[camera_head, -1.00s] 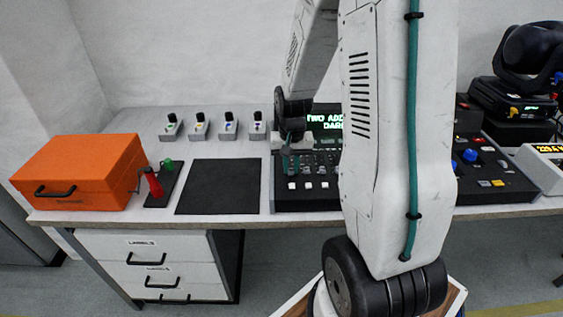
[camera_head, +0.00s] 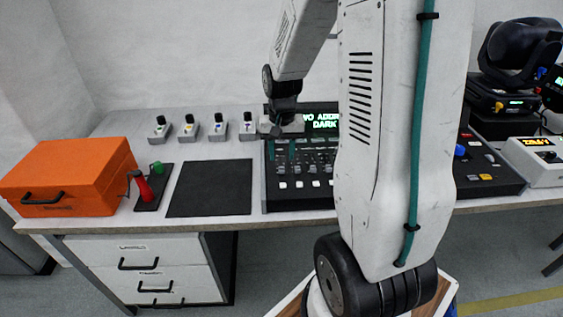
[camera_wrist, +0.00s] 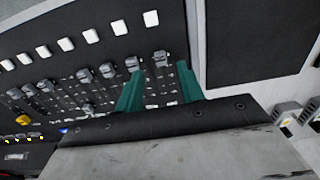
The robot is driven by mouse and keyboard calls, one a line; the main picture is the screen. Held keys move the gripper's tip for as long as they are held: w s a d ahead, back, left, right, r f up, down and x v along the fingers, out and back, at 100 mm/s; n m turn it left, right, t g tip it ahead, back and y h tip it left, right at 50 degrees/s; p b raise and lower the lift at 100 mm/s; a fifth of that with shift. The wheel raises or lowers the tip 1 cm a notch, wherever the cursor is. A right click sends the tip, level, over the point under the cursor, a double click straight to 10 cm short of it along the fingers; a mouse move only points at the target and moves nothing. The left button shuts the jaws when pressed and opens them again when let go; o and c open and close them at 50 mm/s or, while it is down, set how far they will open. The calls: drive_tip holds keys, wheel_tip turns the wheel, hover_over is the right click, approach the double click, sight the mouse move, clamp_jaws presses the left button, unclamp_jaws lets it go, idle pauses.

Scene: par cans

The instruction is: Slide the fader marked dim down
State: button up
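The fader console (camera_head: 300,203) stands on the bench, partly hidden behind my arm. Its black panel (camera_wrist: 85,60) fills the upper left of the wrist view, with a row of grey fader caps and white square buttons. No dim label is readable. My gripper (camera_head: 283,151) is over the console's left part. In the wrist view, the two teal fingers of my gripper (camera_wrist: 158,75) are apart. The end fader cap (camera_wrist: 160,58) shows between their tips, and another cap (camera_wrist: 133,64) is close by the left finger. Contact with either cap cannot be told.
A dark mat (camera_head: 212,188) lies left of the console, beside a red-and-green-handled piece (camera_head: 147,186) and an orange case (camera_head: 75,172). Several small switch boxes (camera_head: 215,131) stand behind. A black moving-head lamp (camera_head: 515,60) stands at the right.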

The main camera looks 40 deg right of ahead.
drive_tip(key=shift+r, duration=1.35)
